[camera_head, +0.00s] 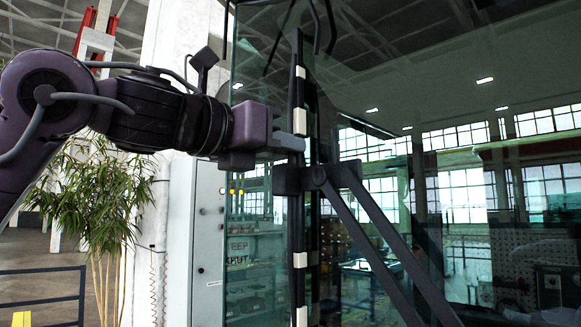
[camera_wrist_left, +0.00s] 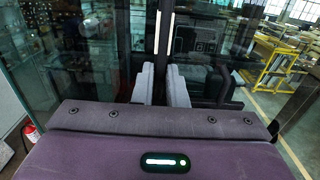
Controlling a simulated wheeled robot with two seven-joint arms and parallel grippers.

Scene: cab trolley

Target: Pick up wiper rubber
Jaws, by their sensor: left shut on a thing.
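The wiper rubber (camera_head: 299,100) is a long, thin, dark upright strip with white patches, in front of the cab's glass. It joins the dark wiper arm (camera_head: 375,215) at a bracket. My left gripper (camera_head: 298,134) reaches in from the left and is shut on the rubber above that bracket. In the left wrist view the grey fingers (camera_wrist_left: 161,88) stand close on either side of the dark strip (camera_wrist_left: 163,40), which runs upright between them. The exact contact is small and partly hidden by the fingers. My right gripper is not in view.
The cab's large glass pane (camera_head: 400,80) lies right behind the wiper, with reflections of windows. A grey cabinet (camera_head: 208,240) and a green plant (camera_head: 105,190) stand at the left. A blue railing (camera_head: 45,297) is at the lower left.

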